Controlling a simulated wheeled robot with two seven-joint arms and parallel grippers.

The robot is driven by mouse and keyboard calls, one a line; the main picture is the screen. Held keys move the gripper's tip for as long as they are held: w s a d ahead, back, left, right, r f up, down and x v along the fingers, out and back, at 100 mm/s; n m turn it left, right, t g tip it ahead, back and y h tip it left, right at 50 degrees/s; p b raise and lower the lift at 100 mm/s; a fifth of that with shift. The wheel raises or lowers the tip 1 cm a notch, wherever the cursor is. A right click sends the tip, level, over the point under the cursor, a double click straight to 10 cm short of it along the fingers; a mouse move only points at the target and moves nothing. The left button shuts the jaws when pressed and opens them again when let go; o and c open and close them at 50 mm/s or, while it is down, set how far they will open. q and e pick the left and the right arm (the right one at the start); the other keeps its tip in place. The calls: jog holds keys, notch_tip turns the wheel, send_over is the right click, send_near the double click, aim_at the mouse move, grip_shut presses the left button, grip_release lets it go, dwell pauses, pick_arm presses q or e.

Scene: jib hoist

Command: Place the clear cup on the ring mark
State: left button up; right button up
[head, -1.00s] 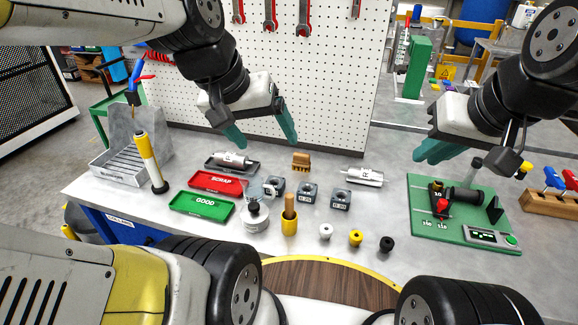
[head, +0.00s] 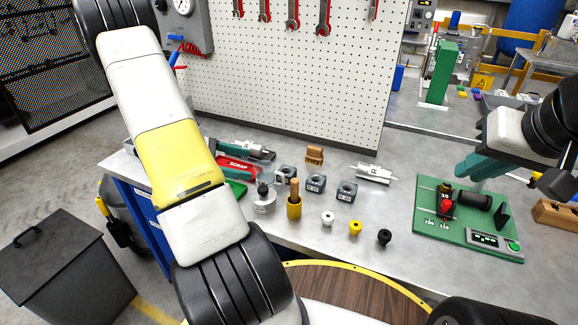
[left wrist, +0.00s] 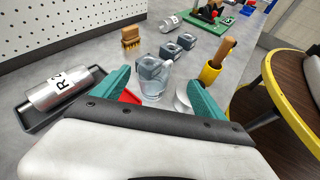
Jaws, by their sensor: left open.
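The clear cup (left wrist: 154,88) stands upright on the bench in the left wrist view, in front of the gripper and between its two fingertips in the picture. A gap shows on both sides of it. My left gripper (left wrist: 160,92) is open with teal fingers and holds nothing. In the head view my left arm hides most of this gripper, and I cannot make out the cup clearly. My right gripper (head: 474,166) hangs over the bench at the right; its fingers overlap, so its opening is unclear. I cannot make out the ring mark.
Several grey blocks (head: 315,183) stand just beyond the cup. A yellow holder with a wooden handle (head: 294,205) and a round metal container (head: 264,202) are close by. The red SCRAP tray (head: 237,166) is partly hidden. A green fixture board (head: 462,225) lies at the right.

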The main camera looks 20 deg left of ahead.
aim_at(263, 168)
pick_arm(q)
jog(key=shift+a+f+n, duration=0.25)
jog(key=shift+f+n, duration=0.05)
jog(key=shift+f, duration=0.1)
jog(key=shift+w+d+f, duration=0.15)
jog(key=shift+d, duration=0.1)
jog(key=x, duration=0.7)
jog(key=shift+w+a, duration=0.2)
jog(key=shift+w, duration=0.1)
jog(key=c, duration=1.4)
